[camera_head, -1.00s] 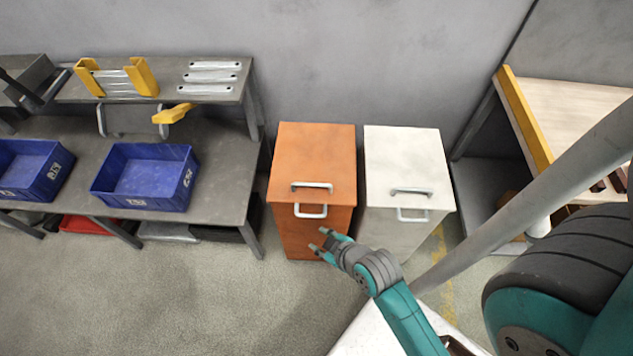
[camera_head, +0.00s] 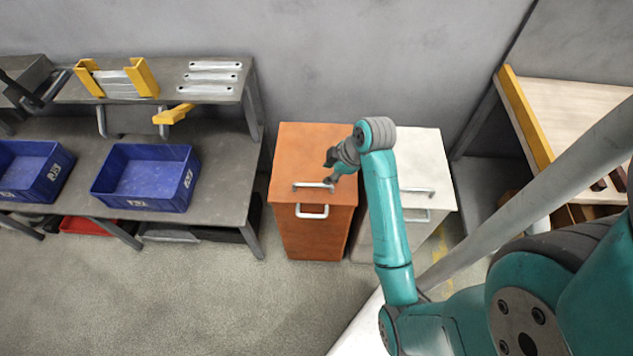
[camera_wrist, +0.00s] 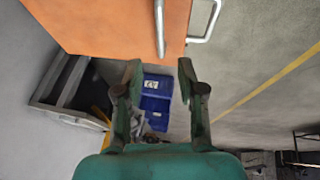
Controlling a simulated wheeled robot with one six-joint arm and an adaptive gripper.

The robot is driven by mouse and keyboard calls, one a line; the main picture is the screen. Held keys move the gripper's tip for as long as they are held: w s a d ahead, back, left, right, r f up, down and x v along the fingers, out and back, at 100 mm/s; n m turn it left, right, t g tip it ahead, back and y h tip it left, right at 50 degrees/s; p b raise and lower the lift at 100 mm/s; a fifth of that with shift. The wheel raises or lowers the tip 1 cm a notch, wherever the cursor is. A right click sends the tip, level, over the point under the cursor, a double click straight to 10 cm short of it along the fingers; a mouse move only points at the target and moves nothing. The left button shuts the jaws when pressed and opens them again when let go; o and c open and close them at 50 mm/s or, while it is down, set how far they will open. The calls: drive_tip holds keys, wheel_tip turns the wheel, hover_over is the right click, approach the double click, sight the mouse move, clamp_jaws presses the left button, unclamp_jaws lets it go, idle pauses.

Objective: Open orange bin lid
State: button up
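The orange bin (camera_head: 310,235) stands against the wall with its orange lid (camera_head: 305,150) lying flat and closed. A metal handle (camera_head: 308,186) is on the lid near its front edge, and another handle (camera_head: 312,211) is on the front face. My gripper (camera_head: 330,171) is over the right part of the lid, close to the lid handle's right end. In the wrist view my gripper (camera_wrist: 160,70) has its fingers apart with nothing between them. The lid handle (camera_wrist: 159,28) shows there just beyond the fingertips, and the front handle (camera_wrist: 205,20) is to its right.
A white bin (camera_head: 425,160) stands close on the right, partly behind my arm. A grey workbench (camera_head: 225,180) with blue crates (camera_head: 145,178) is on the left. Open floor (camera_head: 180,305) lies in front. A wooden-topped table (camera_head: 575,115) is at the right.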

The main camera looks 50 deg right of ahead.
sight(314, 185)
drive_tip(key=x, duration=0.9)
drive_tip(key=shift+w+f, duration=0.15)
drive_tip(key=shift+f, duration=0.2)
clamp_jaws()
